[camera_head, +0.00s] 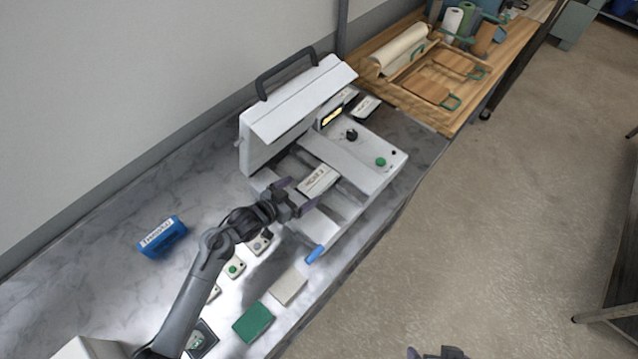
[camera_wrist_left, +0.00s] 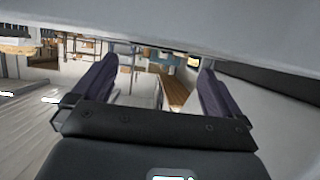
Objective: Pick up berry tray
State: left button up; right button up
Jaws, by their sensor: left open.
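A small white tray with a printed label (camera_head: 318,180) sits in the open white sealing machine (camera_head: 375,168); its print is too small to read, so I cannot tell if it is the berry tray. A similar labelled pack (camera_head: 366,106) lies at the machine's far side. My left gripper (camera_head: 299,194) is open at the near side of the first tray, its fingers apart. The head view does not show clearly whether they touch it. In the left wrist view the open fingers (camera_wrist_left: 155,88) stand wide apart. A dark part at the bottom edge may be my right gripper (camera_head: 437,352).
The machine's raised lid (camera_head: 300,97) stands behind the left gripper. A blue box (camera_head: 162,237), a green block (camera_head: 253,322), a beige block (camera_head: 288,287) and several small pieces lie on the marble counter (camera_head: 105,262).

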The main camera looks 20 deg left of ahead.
aim_at(312, 187)
pick_arm(q)
jog(key=shift+f+x, duration=0.15)
jog(key=shift+x, duration=1.25)
jog(key=shift+f+x, duration=0.2)
jog(key=shift+x, duration=1.2)
jog(key=shift+s+d, duration=0.1)
jog(key=shift+s, duration=0.1)
jog(key=shift+c, duration=0.2)
jog(key=c, duration=1)
jog(key=shift+c, duration=0.4)
jog(key=shift+r, duration=0.15)
